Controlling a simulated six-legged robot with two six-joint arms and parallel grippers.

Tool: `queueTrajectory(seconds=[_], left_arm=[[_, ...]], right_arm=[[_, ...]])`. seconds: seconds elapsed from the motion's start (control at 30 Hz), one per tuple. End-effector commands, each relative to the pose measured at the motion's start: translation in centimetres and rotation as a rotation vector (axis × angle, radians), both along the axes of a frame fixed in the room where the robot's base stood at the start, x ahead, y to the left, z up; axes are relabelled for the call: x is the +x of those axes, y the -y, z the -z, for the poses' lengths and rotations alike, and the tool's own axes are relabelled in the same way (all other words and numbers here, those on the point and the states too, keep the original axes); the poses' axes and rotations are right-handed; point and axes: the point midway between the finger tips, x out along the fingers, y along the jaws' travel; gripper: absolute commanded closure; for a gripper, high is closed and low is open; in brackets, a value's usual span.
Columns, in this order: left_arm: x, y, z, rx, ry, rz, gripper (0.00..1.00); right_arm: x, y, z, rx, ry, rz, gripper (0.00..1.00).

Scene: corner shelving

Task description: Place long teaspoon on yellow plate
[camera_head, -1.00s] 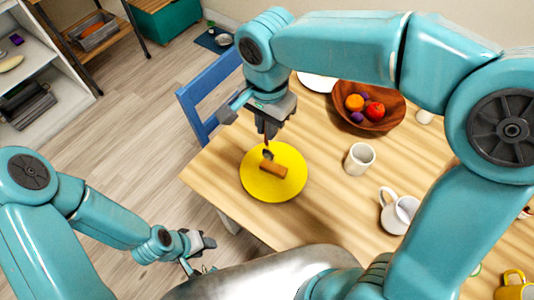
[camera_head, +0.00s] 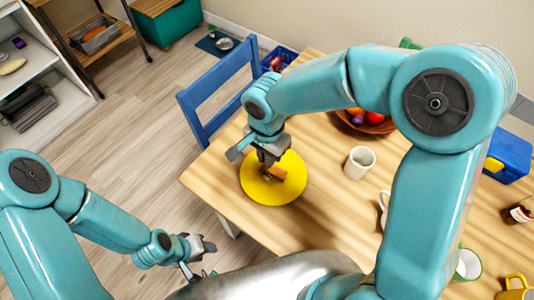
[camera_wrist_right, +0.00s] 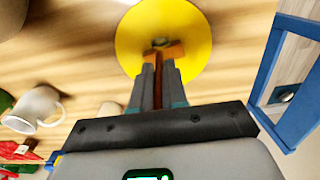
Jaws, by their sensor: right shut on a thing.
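The yellow plate (camera_head: 258,190) lies near the table's left corner; it also shows in the right wrist view (camera_wrist_right: 195,35). An orange-brown block (camera_head: 290,180) lies on it. My right gripper (camera_head: 268,166) is over the plate, pointing down. In the right wrist view its fingers (camera_wrist_right: 158,78) are shut on the thin brown handle of the long teaspoon (camera_wrist_right: 158,66). The spoon's dark bowl end is at the block, over the plate; I cannot tell whether it touches. My left gripper (camera_head: 203,258) is open and empty, off the table's near left edge.
A white cup (camera_head: 359,162) stands right of the plate. A wooden bowl of fruit (camera_head: 375,127) is behind it, partly hidden by my right arm. A blue chair (camera_head: 220,95) stands at the table's left edge. A blue box (camera_head: 508,157) is at the right.

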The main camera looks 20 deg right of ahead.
Motion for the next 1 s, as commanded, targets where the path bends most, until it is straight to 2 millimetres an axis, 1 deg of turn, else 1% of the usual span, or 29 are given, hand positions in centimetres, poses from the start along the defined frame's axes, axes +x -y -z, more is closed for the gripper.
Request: queueTrajectory(seconds=[0.07,0.1,0.17,0.2,0.43,0.57,0.67,0.9,1.0], left_arm=[[0.0,0.0,0.5,0.000,0.000,0.000,0.57],[0.0,0.0,0.5,0.000,0.000,0.000,0.57],[0.0,0.0,0.3,0.000,0.000,0.000,0.57],[0.0,0.0,0.3,0.000,0.000,0.000,0.57],[0.0,0.0,0.3,0.000,0.000,0.000,0.57],[0.0,0.0,-0.3,0.000,0.000,0.000,0.57],[0.0,0.0,-0.1,0.000,0.000,0.000,0.57],[0.0,0.0,-0.2,0.000,0.000,0.000,0.57],[0.0,0.0,-0.3,0.000,0.000,0.000,0.57]], right_arm=[[0.0,0.0,0.4,0.000,0.000,0.000,1.00],[0.0,0.0,0.4,0.000,0.000,0.000,0.84],[0.0,0.0,0.2,0.000,0.000,0.000,0.64],[0.0,0.0,0.2,0.000,0.000,0.000,0.62],[0.0,0.0,0.2,0.000,0.000,0.000,0.62],[0.0,0.0,-0.5,0.000,0.001,0.000,0.62],[0.1,0.0,-2.1,0.000,0.006,0.000,0.62],[0.2,0.0,-7.8,0.001,0.007,0.000,0.62],[0.1,-0.1,-9.8,0.003,0.005,-0.001,0.62]])
